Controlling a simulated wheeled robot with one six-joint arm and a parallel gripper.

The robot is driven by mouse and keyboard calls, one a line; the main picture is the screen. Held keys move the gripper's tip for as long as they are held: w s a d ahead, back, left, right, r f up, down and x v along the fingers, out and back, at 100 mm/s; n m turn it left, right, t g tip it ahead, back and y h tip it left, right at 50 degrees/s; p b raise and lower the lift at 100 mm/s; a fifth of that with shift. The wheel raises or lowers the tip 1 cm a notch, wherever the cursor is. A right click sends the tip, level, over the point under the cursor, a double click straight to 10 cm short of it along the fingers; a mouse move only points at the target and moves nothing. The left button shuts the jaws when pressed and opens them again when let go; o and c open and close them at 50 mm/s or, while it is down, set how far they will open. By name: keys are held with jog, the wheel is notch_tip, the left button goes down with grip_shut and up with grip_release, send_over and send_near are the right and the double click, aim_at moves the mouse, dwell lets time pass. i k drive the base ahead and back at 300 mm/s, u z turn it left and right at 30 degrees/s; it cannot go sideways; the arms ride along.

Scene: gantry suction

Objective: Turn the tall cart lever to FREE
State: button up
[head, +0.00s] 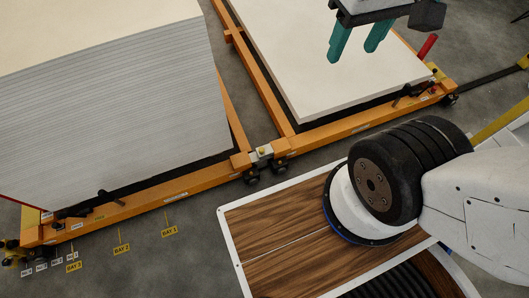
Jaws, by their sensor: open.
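The tall cart (130,207) is the orange one at left, with a high stack of pale sheets (120,105) on it. A dark lever (75,210) lies along its front rail near the left end, with a small dark upright piece (104,195) to its right. I cannot read which setting the lever is at. My gripper (357,45) shows at the top, right of centre, with two teal fingers apart and nothing between them. It is above the low cart's sheets, far from the tall cart's lever.
A second orange cart (345,128) with a low pale stack (335,65) stands at right, joined or close to the tall cart. It has a red handle (428,45) and a dark lever (407,92). Yellow floor tags such as BAY 1 (169,232) lie before the carts on clear grey floor.

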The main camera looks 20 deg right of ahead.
aim_at(60, 215)
jog(key=k, duration=0.85)
jog(key=u, duration=1.8)
jog(key=i, duration=1.95)
jog(key=u, duration=0.45)
jog(key=i, duration=0.55)
